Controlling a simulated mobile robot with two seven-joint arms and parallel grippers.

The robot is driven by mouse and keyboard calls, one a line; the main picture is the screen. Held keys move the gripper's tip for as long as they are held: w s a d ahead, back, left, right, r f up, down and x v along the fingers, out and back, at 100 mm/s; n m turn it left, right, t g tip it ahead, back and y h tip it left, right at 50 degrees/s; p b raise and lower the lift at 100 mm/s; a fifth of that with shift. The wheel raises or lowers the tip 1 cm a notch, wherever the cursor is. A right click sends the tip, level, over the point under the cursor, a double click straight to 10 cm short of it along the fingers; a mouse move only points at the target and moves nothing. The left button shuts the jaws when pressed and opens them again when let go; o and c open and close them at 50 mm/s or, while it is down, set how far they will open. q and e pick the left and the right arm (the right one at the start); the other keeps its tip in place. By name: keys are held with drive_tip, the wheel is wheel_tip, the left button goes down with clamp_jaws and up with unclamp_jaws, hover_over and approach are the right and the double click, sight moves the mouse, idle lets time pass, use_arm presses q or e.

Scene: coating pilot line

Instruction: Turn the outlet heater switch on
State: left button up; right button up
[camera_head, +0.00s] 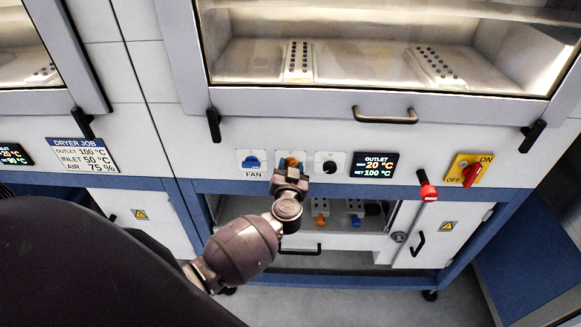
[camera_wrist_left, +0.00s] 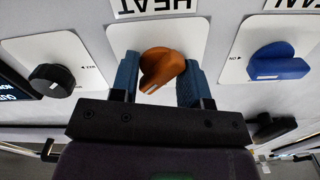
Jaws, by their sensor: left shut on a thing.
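The outlet heater switch is an orange knob (camera_head: 291,161) on a white plate in the panel under the oven window. It is partly hidden by my left gripper (camera_head: 290,174) in the head view. In the left wrist view, which is upside down, the orange knob (camera_wrist_left: 161,67) sits under a HEAT label. The blue fingers of my left gripper (camera_wrist_left: 160,78) are shut on it, one on each side. The knob looks slightly tilted. The outlet display (camera_head: 376,165) reads 20 °C, set 100 °C. My right gripper is not in view.
A blue FAN switch (camera_head: 252,162) is left of the heater knob and a black dial (camera_head: 329,166) is right of it. A yellow ON/OFF main switch (camera_head: 470,173) and a red-tipped lever (camera_head: 427,188) are farther right. An open compartment (camera_head: 340,228) lies below.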

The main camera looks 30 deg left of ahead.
use_arm(q)
drive_tip(key=m, duration=0.8)
drive_tip(key=shift+m, duration=0.3)
drive_tip(key=o, duration=1.1)
drive_tip(key=shift+o, duration=0.2)
drive_tip(key=shift+s, duration=0.1)
drive_tip(key=v, duration=0.6)
